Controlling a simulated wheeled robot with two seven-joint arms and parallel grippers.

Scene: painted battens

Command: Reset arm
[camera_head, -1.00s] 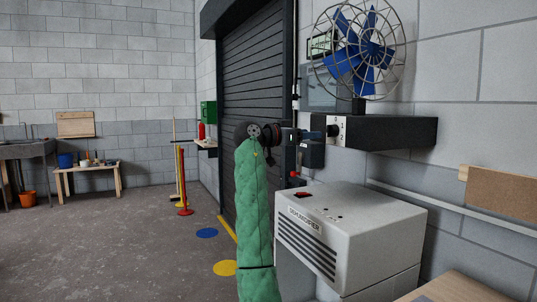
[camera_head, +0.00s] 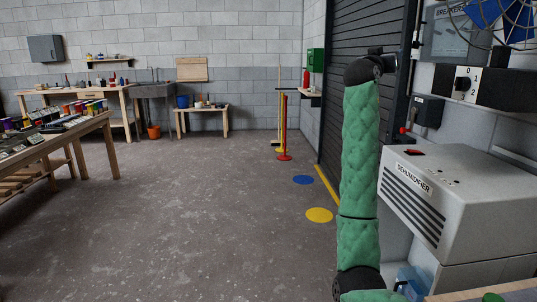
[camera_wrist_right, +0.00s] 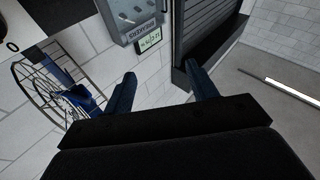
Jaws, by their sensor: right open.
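My right arm in its green sleeve stands upright at the right of the head view. Its gripper is hidden behind the black wrist joint there. In the right wrist view my right gripper (camera_wrist_right: 160,86) is open, its two dark blue fingers spread apart with nothing between them. The blue fan (camera_wrist_right: 84,100) in its wire cage is to the left of the fingers in that view. It is cut off at the top right of the head view. The black box with the fan's knob (camera_head: 462,84) is right of my arm, apart from it. My left gripper does not show.
A white dehumidifier (camera_head: 465,200) stands close to the right of my arm. The roller shutter (camera_head: 352,100) is behind the arm. A wooden table with paints (camera_head: 85,128) is at the left. Red and yellow posts (camera_head: 284,130) stand farther back. The middle floor is clear.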

